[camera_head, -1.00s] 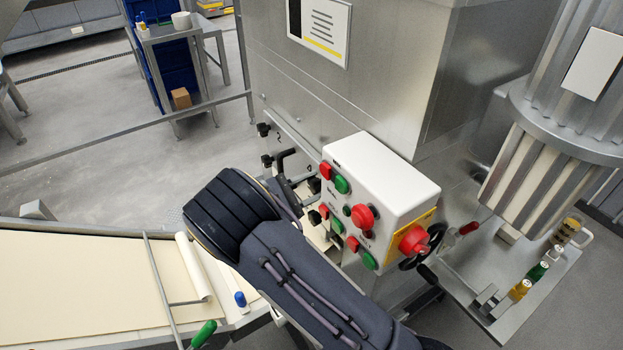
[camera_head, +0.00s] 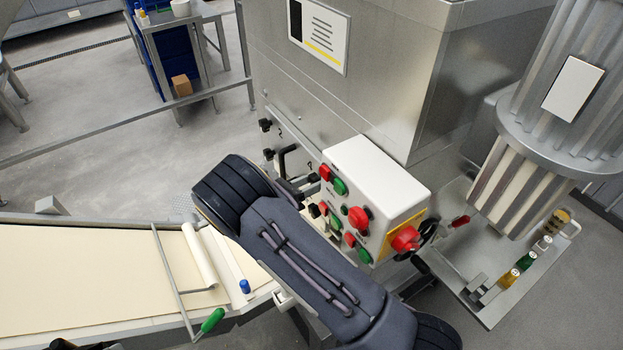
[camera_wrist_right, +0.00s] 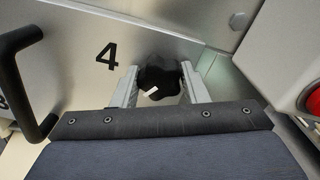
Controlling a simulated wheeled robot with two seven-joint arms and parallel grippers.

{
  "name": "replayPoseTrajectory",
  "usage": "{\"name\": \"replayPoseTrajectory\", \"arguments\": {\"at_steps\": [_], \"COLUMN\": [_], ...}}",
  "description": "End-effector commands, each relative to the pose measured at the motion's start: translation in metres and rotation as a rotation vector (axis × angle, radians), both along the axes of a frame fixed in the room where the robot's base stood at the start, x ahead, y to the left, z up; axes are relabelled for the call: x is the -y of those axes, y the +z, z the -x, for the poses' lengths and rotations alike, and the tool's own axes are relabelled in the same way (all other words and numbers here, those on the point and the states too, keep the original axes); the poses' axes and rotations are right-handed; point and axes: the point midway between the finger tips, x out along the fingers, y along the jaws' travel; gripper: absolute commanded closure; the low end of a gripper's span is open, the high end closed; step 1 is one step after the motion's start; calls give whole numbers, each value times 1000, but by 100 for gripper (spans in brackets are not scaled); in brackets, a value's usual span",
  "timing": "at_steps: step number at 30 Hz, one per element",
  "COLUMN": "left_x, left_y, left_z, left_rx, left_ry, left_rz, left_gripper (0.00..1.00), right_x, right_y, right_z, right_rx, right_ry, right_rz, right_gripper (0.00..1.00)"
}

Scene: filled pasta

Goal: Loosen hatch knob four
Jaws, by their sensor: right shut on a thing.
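In the right wrist view, hatch knob four (camera_wrist_right: 160,78) is a black lobed knob with a small white mark, beside a printed "4" on the grey metal hatch (camera_wrist_right: 75,70). My right gripper (camera_wrist_right: 160,88) is shut on it, with one pale finger on each side. A black bar handle (camera_wrist_right: 30,75) stands at the left of the hatch. In the head view, my right arm covers the gripper and knob four, while other black hatch knobs (camera_head: 265,125) show on the machine's side. My left gripper is not in view.
A white control box (camera_head: 375,178) with red and green buttons stands close right of the hatch. A dough belt (camera_head: 90,275) with a green-handled lever (camera_head: 212,320) lies at the left. A tray (camera_head: 490,318) with small bottles is at the right.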

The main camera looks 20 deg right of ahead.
Motion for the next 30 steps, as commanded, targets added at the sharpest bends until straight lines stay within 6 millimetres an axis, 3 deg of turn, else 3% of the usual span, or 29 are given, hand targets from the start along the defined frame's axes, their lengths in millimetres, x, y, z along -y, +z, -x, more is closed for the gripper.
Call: {"name": "replayPoseTrajectory", "arguments": {"at_steps": [12, 27, 28, 30], "left_x": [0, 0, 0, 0], "left_y": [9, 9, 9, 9], "left_z": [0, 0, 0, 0], "left_rx": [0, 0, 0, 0], "left_ry": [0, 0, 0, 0], "left_rz": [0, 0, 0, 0], "left_gripper": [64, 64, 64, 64], "right_x": [0, 0, 0, 0], "right_y": [-1, -2, -2, -1], "right_z": [1, 1, 1, 1], "right_rx": [-171, -187, -187, -187], "right_ry": [0, -1, -1, 0], "right_rz": [22, 24, 24, 25], "right_gripper": [83, 83, 59, 50]}}
